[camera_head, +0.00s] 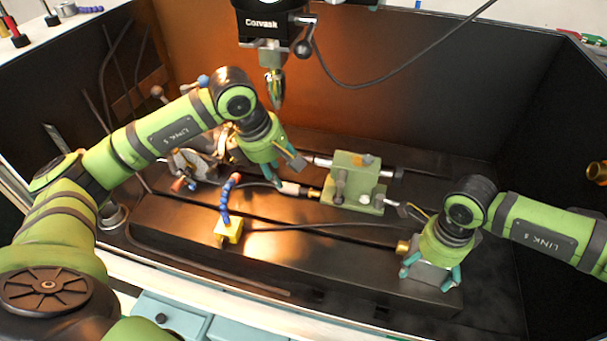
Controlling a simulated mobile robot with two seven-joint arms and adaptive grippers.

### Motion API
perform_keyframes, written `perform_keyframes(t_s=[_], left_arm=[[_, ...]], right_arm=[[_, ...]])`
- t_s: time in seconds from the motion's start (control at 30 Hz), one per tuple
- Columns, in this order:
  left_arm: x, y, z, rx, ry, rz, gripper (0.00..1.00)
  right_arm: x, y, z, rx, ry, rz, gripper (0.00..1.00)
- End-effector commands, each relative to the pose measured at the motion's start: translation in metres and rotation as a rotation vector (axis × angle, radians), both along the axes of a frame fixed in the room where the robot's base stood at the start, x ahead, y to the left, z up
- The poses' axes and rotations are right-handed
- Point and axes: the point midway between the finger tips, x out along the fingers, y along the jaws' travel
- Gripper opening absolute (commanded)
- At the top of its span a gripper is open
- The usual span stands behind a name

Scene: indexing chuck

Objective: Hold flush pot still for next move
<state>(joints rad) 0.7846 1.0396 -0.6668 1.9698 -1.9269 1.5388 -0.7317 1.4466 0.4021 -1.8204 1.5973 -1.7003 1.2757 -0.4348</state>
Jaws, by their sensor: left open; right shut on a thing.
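The flush pot appears to be the grey block (428,276) with a brass fitting (402,247) on its left side, low on the right part of the dark machine bed. My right gripper (428,270) comes down over it from above, with its teal fingers shut on opposite sides of it. The gripper body hides the block's top. My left gripper (291,172) is open and empty above the bed, right of the indexing chuck (195,160). My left arm partly hides the chuck.
A green tailstock (350,182) stands mid-bed between my grippers. A blue segmented hose on a yellow base (229,231) stands at front left. The spindle head (274,75) hangs above. A dark cable crosses the bed.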

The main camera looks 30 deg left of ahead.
Motion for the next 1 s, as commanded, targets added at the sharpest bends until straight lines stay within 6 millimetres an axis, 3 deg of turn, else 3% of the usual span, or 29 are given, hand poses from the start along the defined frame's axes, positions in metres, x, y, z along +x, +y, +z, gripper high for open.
perform_keyframes(t_s=[0.37, 0.4, 0.43, 0.83, 1.0], left_arm=[[-0.001, 0.000, 0.002, 0.000, -0.001, 0.000, 0.47], [-0.001, 0.000, 0.002, 0.000, -0.001, 0.000, 0.47], [-0.001, 0.000, 0.002, 0.000, -0.001, 0.000, 0.47], [0.000, 0.000, 0.002, 0.000, 0.000, 0.000, 0.47], [0.000, 0.000, 0.002, 0.000, 0.000, 0.000, 0.47]], right_arm=[[-0.003, -0.001, -0.005, -0.005, 0.009, 0.001, 0.44], [-0.003, -0.001, -0.005, -0.005, 0.010, 0.001, 0.87], [-0.003, -0.001, -0.005, -0.005, 0.010, 0.001, 0.99], [-0.001, 0.000, 0.001, -0.001, 0.004, 0.001, 1.00], [0.000, 0.000, 0.023, 0.001, 0.002, 0.001, 1.00]])
